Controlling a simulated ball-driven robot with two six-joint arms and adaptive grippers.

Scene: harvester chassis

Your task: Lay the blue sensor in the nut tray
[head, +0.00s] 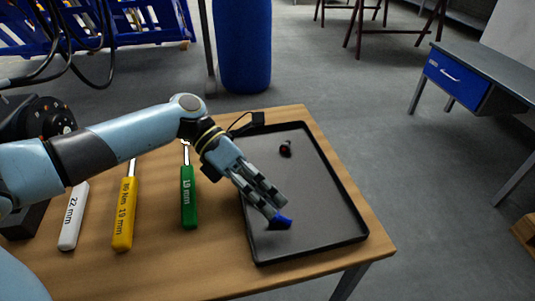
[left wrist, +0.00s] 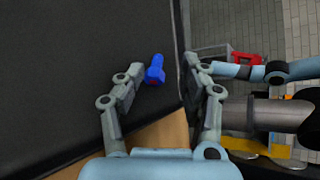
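The blue sensor (head: 284,222) is at the tips of my left gripper (head: 277,212), over the near part of the black nut tray (head: 352,238). In the left wrist view the sensor (left wrist: 155,70) is beside the left fingertip, with a clear gap to the right finger. The fingers of my left gripper (left wrist: 163,69) are spread apart there. The sensor appears low at the tray floor, but I cannot tell whether it touches it. My right gripper does not show.
A small dark and red part (head: 285,149) lies in the tray's far half. White (head: 73,217), yellow (head: 125,213) and green (head: 189,197) handled tools lie left of the tray on the wooden table (head: 160,262). A blue barrel (head: 243,45) stands behind.

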